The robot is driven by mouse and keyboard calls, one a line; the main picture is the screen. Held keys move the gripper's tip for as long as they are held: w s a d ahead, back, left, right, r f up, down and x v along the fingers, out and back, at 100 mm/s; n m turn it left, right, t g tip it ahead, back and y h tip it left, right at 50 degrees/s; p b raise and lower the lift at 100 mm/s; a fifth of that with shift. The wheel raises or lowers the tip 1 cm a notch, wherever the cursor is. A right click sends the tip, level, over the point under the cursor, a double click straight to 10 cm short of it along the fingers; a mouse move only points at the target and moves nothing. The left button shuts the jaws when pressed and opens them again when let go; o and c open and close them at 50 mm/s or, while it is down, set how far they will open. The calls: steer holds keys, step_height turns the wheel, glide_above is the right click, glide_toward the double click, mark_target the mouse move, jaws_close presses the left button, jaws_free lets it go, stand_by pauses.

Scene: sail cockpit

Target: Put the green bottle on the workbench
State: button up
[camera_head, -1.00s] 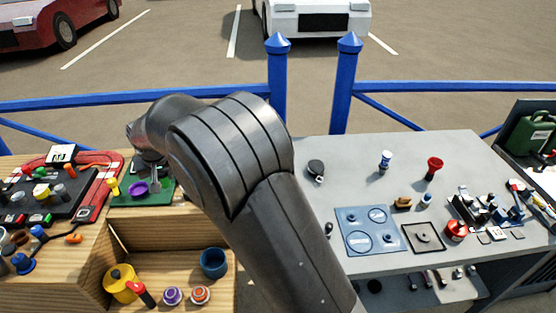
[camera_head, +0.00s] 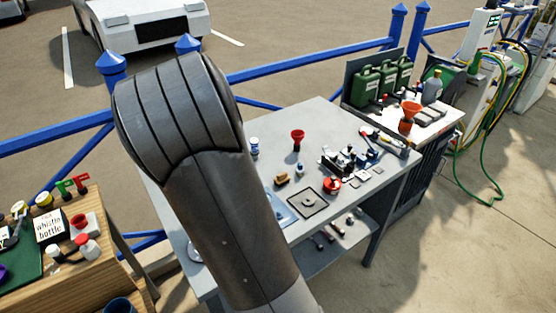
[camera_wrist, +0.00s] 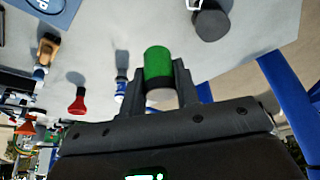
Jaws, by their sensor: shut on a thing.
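The green bottle (camera_wrist: 158,65) is between the two fingers of my gripper (camera_wrist: 160,88) in the wrist view. The fingers are shut on it, and its lower end looks pale. The workbench (camera_head: 312,118) has a grey top and stands at the middle of the head view. In the wrist view its grey top (camera_wrist: 240,38) lies behind the bottle. I cannot tell how high the bottle is above it. In the head view, my arm hides the gripper and the bottle.
On the bench stand a red funnel (camera_head: 298,138), a blue-and-white container (camera_head: 254,146), a wooden brush (camera_head: 282,178) and a red can (camera_head: 331,186). A dark round thing (camera_wrist: 210,22) shows in the wrist view. Blue railing (camera_head: 310,64) runs behind. The far bench top is mostly clear.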

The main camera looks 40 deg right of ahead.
steer(key=s+d+m, duration=0.3)
steer(key=s+d, duration=0.4)
steer(key=d, duration=0.5)
steer(key=shift+g+h, duration=0.3)
steer(key=shift+h, duration=0.2)
steer(key=w+a+f, duration=0.3)
steer(key=w, duration=0.1)
steer(key=w+a+f, duration=0.4)
steer(key=shift+a, duration=0.2)
steer(key=shift+f, duration=1.95)
steer(key=shift+f, duration=0.1)
steer(key=o, duration=1)
steer(key=shift+c, duration=0.2)
